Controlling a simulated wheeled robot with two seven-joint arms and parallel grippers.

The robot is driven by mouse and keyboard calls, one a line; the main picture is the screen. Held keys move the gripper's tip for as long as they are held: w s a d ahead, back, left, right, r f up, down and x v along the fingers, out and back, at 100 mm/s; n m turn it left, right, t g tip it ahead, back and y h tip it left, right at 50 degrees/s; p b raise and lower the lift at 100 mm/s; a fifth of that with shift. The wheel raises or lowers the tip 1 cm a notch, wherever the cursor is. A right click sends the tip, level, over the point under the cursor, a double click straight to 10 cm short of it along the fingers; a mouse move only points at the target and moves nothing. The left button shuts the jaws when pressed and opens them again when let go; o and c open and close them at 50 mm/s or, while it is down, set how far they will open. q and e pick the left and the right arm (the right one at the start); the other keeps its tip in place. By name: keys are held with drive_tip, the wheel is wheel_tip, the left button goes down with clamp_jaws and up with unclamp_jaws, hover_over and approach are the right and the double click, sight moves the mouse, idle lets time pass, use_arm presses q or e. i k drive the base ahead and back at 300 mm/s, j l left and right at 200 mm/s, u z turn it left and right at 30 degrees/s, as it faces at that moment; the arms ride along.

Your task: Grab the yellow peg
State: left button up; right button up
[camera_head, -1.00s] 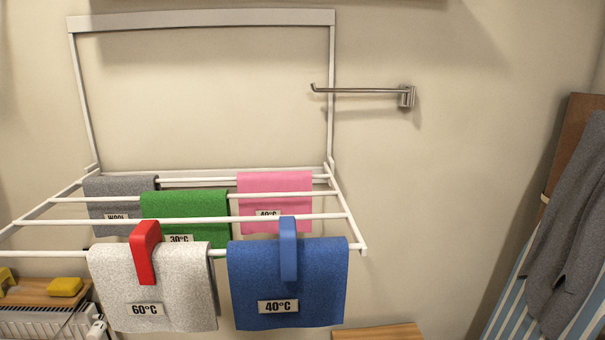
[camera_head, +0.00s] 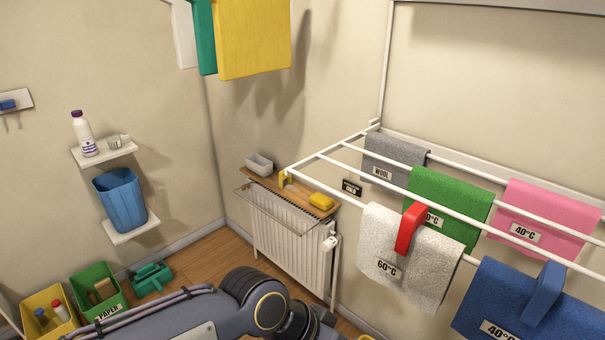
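A small yellow peg (camera_head: 284,179) stands on the wooden shelf (camera_head: 262,184) above the white radiator. It is small in the view, and its exact shape is hard to make out. A red peg (camera_head: 409,228) is clipped over the white 60°C cloth on the drying rack, and a blue peg (camera_head: 543,294) over the blue 40°C cloth. My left arm reaches in along the bottom edge, below and in front of the radiator, apart from the yellow peg. Its fingers do not show. My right gripper is out of view.
A yellow sponge (camera_head: 321,201) and a white dish (camera_head: 259,164) share the shelf. The drying rack (camera_head: 352,167) juts out right of it. The radiator (camera_head: 290,240) is below. Yellow and green bins (camera_head: 97,288) stand at lower left. Cloths hang above (camera_head: 252,38).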

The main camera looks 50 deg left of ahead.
sight(282, 176)
drive_tip(key=u, duration=1.75)
drive_tip(key=i+j+u, duration=0.1)
drive_tip(key=u, duration=0.35)
drive_tip(key=i+j+u, duration=0.15)
drive_tip(key=u, duration=0.35)
drive_tip(key=i+j, duration=0.15)
drive_tip(key=i, duration=0.25)
drive_tip(key=i+j, duration=0.1)
drive_tip(key=i, duration=0.25)
drive_tip(key=i+z, duration=0.45)
drive_tip(key=i, duration=0.25)
drive_tip(key=i+j+z, duration=0.15)
drive_tip(key=i+z, duration=0.3)
drive_tip(key=i, duration=0.2)
drive_tip(key=i+l, duration=0.35)
drive_tip(key=i+z, duration=0.05)
drive_tip(key=i, duration=0.05)
